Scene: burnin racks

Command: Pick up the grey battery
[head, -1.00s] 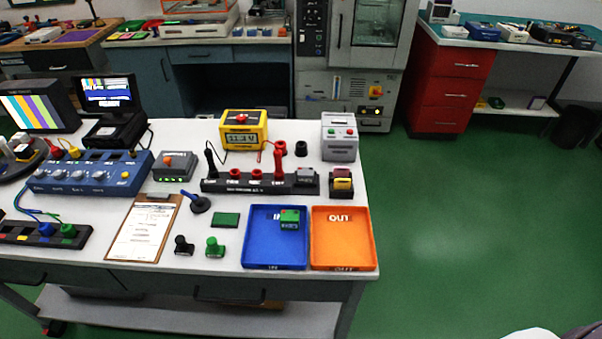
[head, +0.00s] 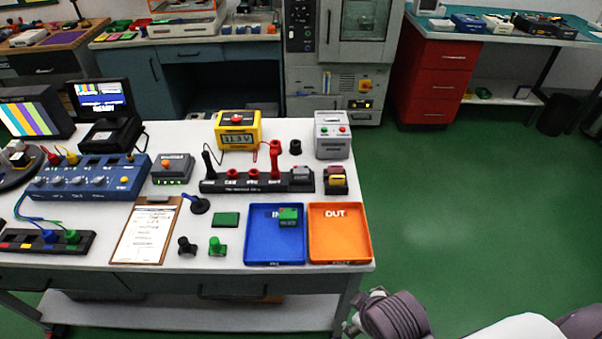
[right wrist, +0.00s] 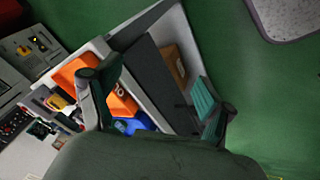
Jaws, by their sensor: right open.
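A small grey block with a reddish top (head: 301,175), which looks like the grey battery, sits at the right end of the black rack (head: 215,186) on the white table. It is too small to tell for sure, and I cannot pick it out in the right wrist view. My right gripper is open and empty in the right wrist view (right wrist: 155,97), its fingers spread over the table's edge and the floor. In the head view it is at the bottom, right of the table's front corner, well away from the block. My left gripper is not in view.
A blue tray (head: 262,252) holding a green block (head: 288,215) and an orange tray (head: 340,250) sit at the table's front right. A black holder with a yellow-and-red block (head: 336,181) and a grey box (head: 332,138) stand behind. The floor to the right is clear.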

